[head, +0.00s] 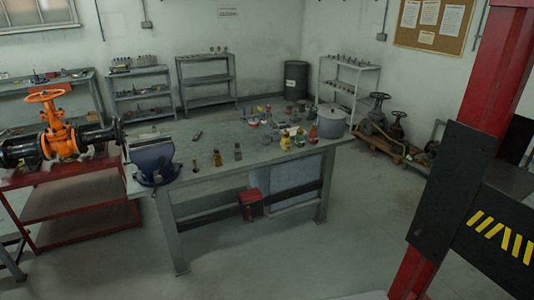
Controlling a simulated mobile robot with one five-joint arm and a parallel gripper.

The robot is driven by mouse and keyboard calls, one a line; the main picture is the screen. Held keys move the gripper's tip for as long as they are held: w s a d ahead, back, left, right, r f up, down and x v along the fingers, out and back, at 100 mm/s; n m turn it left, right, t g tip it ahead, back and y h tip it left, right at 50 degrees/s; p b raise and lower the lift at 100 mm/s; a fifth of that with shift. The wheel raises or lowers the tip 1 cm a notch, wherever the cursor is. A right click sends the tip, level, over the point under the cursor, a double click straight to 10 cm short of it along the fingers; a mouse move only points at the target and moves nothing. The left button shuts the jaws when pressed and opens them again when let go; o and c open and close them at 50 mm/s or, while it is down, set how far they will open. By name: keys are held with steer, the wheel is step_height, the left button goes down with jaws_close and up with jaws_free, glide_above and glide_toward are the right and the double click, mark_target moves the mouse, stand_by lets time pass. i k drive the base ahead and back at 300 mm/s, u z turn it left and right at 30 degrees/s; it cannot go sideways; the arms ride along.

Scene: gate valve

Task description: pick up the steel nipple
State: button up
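I cannot pick out the steel nipple for certain; the small metal pieces are too small to tell apart at this distance. A grey workbench (262,172) stands in the middle of the head view with many small items on its top. Near its front edge stand a small brownish piece (195,166), a dark upright piece (217,158) and another dark upright piece (238,152). My gripper is not in view.
A blue vise (155,165) sits on the bench's left end and a grey pot (331,122) on its right. An orange gate valve (58,135) stands on a red table (75,190) at left. Shelves line the back wall. The floor (270,255) before the bench is clear.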

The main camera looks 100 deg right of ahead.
mark_target(238, 152)
steer(key=k, duration=0.55)
steer(key=z, duration=1.75)
steer(key=i, duration=2.05)
steer(key=z, duration=0.05)
